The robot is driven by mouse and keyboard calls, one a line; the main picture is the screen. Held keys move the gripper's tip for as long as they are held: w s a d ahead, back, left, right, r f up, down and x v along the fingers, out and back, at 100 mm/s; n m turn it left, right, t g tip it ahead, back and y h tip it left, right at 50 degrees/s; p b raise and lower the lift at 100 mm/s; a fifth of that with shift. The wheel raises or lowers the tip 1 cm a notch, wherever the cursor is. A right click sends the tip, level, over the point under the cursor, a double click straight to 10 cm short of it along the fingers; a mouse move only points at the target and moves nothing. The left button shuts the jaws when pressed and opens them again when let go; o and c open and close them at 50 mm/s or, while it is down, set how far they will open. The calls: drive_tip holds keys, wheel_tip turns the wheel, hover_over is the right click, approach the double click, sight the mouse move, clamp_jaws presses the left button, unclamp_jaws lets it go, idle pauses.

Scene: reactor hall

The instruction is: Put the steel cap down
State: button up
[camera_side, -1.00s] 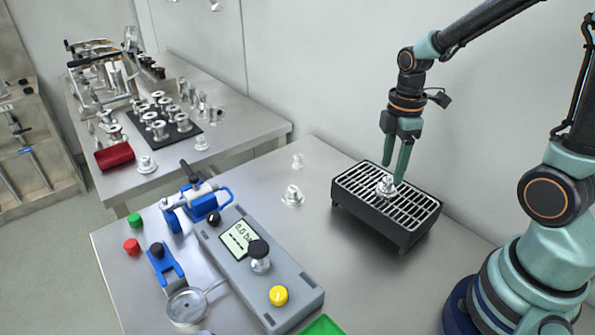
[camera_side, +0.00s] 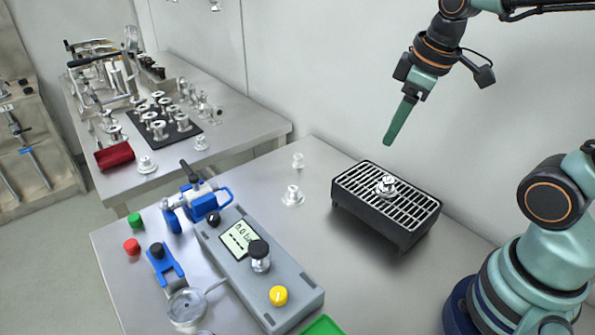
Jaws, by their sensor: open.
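The steel cap (camera_side: 386,186) is a small shiny stepped piece. It sits upright on the slatted top of a black rack (camera_side: 411,221) at the right of the steel table. My gripper (camera_side: 389,142) is above the rack, clear of the cap, with nothing in its jaws. Its green fingers overlap in this view, so the gap between them is hidden.
Two other small steel pieces stand on the table left of the rack, one nearer (camera_side: 292,196) and one farther (camera_side: 298,160). A grey gauge box (camera_side: 291,293) with knobs lies at the front. A blue clamp (camera_side: 203,207) stands behind it. The wall is close behind the rack.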

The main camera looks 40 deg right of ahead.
drive_tip(key=a+m, duration=0.1)
drive_tip(key=m+t, duration=0.1)
drive_tip(key=m, duration=0.1)
drive_tip(key=s+a+r+m+t, duration=0.1)
drive_tip(key=shift+a+m, duration=0.3)
drive_tip(key=shift+m, duration=0.1)
idle(1.0)
